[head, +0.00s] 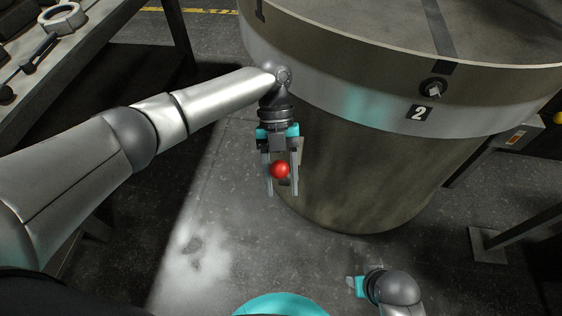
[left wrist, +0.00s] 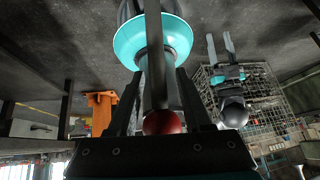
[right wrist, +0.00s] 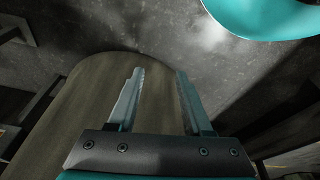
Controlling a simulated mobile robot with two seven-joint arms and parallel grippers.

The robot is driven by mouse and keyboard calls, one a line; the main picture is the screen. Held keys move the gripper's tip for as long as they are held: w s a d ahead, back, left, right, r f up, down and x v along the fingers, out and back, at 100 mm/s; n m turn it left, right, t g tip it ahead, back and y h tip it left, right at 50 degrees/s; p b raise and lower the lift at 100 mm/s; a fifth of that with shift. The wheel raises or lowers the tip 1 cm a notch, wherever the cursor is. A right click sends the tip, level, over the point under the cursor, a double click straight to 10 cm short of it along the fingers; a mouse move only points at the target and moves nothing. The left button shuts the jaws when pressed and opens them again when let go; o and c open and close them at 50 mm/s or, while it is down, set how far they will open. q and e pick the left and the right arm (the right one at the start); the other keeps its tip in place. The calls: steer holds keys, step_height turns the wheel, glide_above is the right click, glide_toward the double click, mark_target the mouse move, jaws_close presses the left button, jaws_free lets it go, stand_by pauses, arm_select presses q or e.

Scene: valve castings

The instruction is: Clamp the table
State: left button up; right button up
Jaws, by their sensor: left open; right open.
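The round table (head: 380,85) is a large grey-brown drum with a light band, dark slots on top and a "2" plate (head: 419,113) on its side. A red ball knob (head: 280,170) stands out near the drum's lower left side. My left gripper (head: 283,190) points down at it, jaws open, one finger on each side. The knob (left wrist: 163,122) also shows between the fingers in the left wrist view, with a dark bar in line with it. I cannot tell whether the fingers touch it. My right gripper (right wrist: 158,90) is open and empty, with the drum's side behind it.
A workbench (head: 85,45) with a ring (head: 60,17) and tools stands at the upper left. A dark leg with a foot plate (head: 487,243) is right of the drum. Bare floor (head: 205,230) lies left of the drum. A wire cage (left wrist: 270,95) shows in the left wrist view.

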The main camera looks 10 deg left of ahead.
arm_select(q)
steer(key=p+v, duration=0.2)
steer(key=v, duration=1.3)
arm_select(e)
steer(key=shift+g, duration=0.3)
steer(key=shift+s+d+f, duration=0.2)
steer(key=shift+s+f, duration=0.2)
steer(key=shift+f, duration=0.4)
steer(key=shift+s+d+f, duration=0.15)
steer(key=shift+s+f, duration=0.25)
steer(key=shift+f, duration=0.35)
steer(key=shift+s+d+f, duration=0.2)
steer(key=shift+s+f, duration=0.2)
steer(key=shift+f, duration=0.4)
arm_select(q)
steer(key=shift+d, duration=0.1)
